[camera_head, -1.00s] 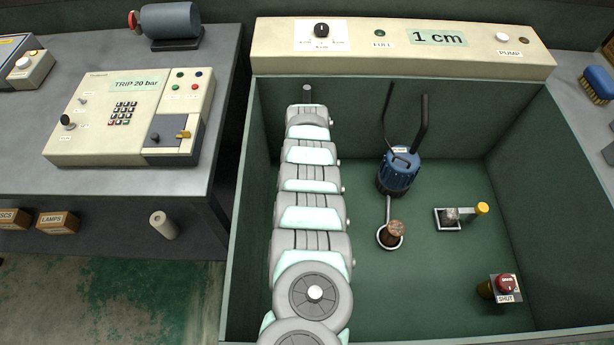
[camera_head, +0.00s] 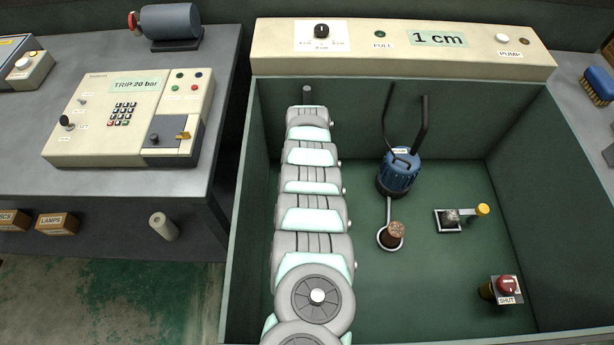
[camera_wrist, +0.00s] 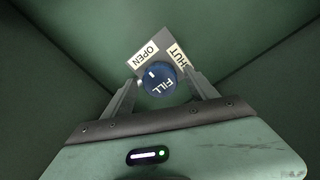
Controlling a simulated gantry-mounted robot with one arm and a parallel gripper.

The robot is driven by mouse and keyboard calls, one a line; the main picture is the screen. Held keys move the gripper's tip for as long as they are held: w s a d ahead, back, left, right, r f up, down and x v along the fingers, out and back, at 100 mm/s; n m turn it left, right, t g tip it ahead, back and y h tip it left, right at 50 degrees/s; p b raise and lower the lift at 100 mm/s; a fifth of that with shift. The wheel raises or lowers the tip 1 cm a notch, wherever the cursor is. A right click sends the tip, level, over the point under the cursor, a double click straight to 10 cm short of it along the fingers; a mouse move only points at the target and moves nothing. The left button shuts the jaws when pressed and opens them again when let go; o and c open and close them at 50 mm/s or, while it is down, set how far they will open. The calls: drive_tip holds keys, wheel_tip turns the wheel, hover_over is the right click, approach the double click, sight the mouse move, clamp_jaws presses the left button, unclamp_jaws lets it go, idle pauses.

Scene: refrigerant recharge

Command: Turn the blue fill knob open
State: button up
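The blue fill knob (camera_wrist: 161,82), lettered FILL, shows in the wrist view on a grey plate. The plate has an OPEN label (camera_wrist: 145,54) at upper left and a SHUT label (camera_wrist: 177,56) at upper right, partly hidden. The knob's short white mark lies on its upper-left part, towards the OPEN label. My gripper (camera_wrist: 163,78) has its two fingers on either side of the knob. I cannot tell whether both touch it. In the head view my arm hides the knob and the gripper.
A blue canister (camera_head: 399,176) with dark hoses, a brown-topped fitting (camera_head: 393,234), a yellow-ended valve (camera_head: 482,209) and a red knob (camera_head: 507,286) marked SHUT stand in the green bin right of my arm. A panel (camera_head: 465,39) along the back reads 1 cm.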

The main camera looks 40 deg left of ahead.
wheel_tip(320, 180, up, 11)
drive_tip(key=p, duration=0.5)
drive_tip(key=shift+f, duration=0.1)
idle(0.4)
